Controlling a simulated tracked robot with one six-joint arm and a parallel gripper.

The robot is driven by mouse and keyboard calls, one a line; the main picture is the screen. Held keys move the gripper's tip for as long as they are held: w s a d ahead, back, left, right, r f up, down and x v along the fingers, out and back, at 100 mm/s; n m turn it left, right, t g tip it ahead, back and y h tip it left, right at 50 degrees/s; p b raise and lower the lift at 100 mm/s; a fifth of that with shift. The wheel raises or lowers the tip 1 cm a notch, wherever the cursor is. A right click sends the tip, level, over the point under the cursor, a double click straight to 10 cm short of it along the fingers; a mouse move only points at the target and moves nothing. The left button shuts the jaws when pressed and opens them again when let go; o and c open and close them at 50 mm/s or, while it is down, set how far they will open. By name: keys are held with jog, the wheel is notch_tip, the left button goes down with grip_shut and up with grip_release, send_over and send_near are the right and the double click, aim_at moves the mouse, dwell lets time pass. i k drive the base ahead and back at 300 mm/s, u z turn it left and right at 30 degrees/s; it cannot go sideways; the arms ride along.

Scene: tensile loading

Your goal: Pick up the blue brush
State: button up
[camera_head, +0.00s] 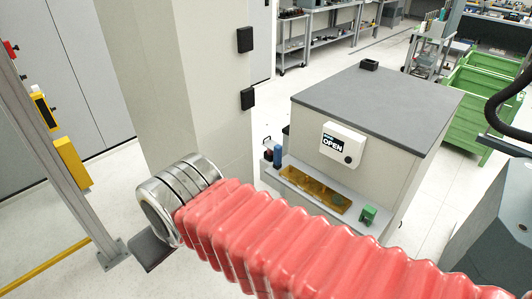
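I cannot make out a blue brush for certain. A small blue upright object (277,156) stands at the left end of the narrow shelf (352,205) on the front of the grey-topped cabinet (385,105). It is too small to tell whether it is the brush. My gripper is not in view. A large red ribbed sleeve with metal rings at its left end crosses the foreground and hides what lies behind it, including some floor in front of the cabinet.
A brass-coloured plate (315,188) and a small green block (368,214) are on the shelf. A white box reading OPEN (342,144) is above it. A tall beige column (180,80) stands left. Green crates (450,125) stand at right. White floor shows between.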

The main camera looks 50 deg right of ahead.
aim_at(278, 149)
jog(key=z, duration=0.4)
jog(key=i, duration=1.3)
jog(key=z, duration=0.55)
